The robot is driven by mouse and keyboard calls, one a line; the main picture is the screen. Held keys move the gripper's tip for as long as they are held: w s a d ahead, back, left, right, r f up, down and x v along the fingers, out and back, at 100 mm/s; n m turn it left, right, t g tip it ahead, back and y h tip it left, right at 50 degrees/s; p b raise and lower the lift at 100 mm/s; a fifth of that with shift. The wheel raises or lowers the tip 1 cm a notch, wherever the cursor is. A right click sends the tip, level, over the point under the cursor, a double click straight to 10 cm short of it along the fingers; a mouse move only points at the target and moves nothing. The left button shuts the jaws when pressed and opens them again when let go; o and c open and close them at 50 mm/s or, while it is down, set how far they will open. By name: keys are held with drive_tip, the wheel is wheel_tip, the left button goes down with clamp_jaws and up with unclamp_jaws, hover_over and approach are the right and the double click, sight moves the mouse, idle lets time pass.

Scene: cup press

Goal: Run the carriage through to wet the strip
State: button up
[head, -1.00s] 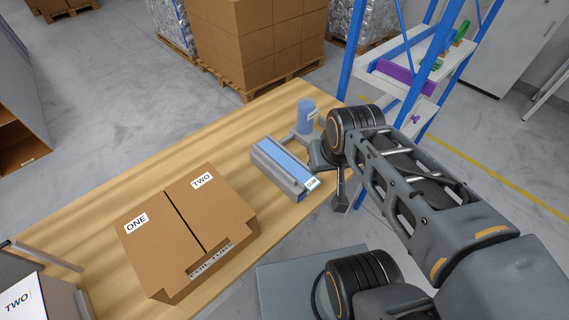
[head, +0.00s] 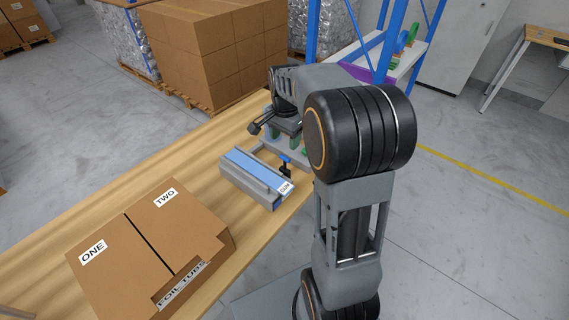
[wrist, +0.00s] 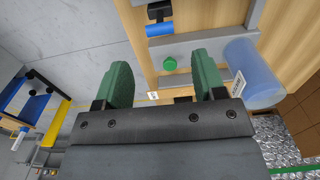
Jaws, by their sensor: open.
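A long grey unit labelled GUM (head: 245,189) with a blue top strip lies along the bench edge. Behind it, a small black and blue part (head: 286,165) stands on a grey frame (head: 296,160). In the wrist view, this blue roller-like part (wrist: 159,30) shows at the top on a black bracket. A round green knob (wrist: 169,63) lies below it, between my fingers in the picture. My gripper (wrist: 160,60) is open and empty, its green fingers apart. In the head view, my gripper (head: 284,130) is over the grey frame, partly hidden by my arm. I cannot tell which part is the carriage.
A blue cylinder (wrist: 254,76) with a white label stands close to my right finger in the wrist view. A cardboard box marked ONE and TWO (head: 150,250) sits on the wooden bench (head: 110,198). A blue rack (head: 388,45) stands behind. Bare bench lies left of the GUM unit.

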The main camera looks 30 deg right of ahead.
sight(285, 157)
wheel_tip(285, 157, down, 11)
drive_tip(key=shift+r, duration=0.15)
idle(0.4)
clamp_jaws()
idle(0.5)
